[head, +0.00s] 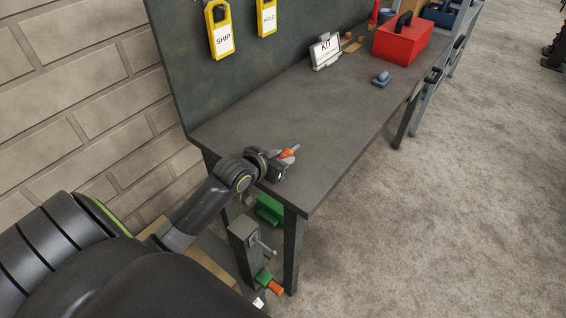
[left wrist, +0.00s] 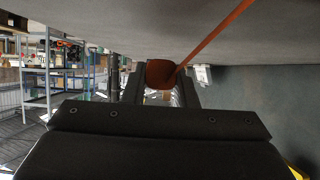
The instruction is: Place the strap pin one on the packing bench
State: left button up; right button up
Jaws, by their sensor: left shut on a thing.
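My left gripper (head: 284,162) is above the near left part of the packing bench (head: 262,120), close to its near edge. It is shut on the strap pin (head: 288,153), which has an orange body and a grey tip. In the left wrist view the orange end of the pin (left wrist: 160,73) sits between the fingers (left wrist: 160,88), and a thin orange strap runs from it to the upper right. I cannot tell whether the pin touches the bench top. My right gripper is not in view.
A red toolbox (head: 402,42), a KIT sign (head: 325,50) and a small blue-grey item (head: 381,79) stand farther along the bench. Yellow SHIP (head: 221,32) and HOLD (head: 267,17) tags hang on the back panel. Another orange piece (head: 277,288) is low by the bench leg. The middle of the bench is clear.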

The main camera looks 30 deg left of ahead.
pick_arm(q)
jog(key=shift+f, duration=1.5)
jog(key=shift+f, duration=0.2)
jog(key=o, duration=1)
jog(key=shift+s, duration=0.15)
jog(key=shift+r, duration=0.2)
jog(key=v, duration=1.1)
jog(key=shift+s+r, duration=0.25)
jog(key=shift+s, duration=0.1)
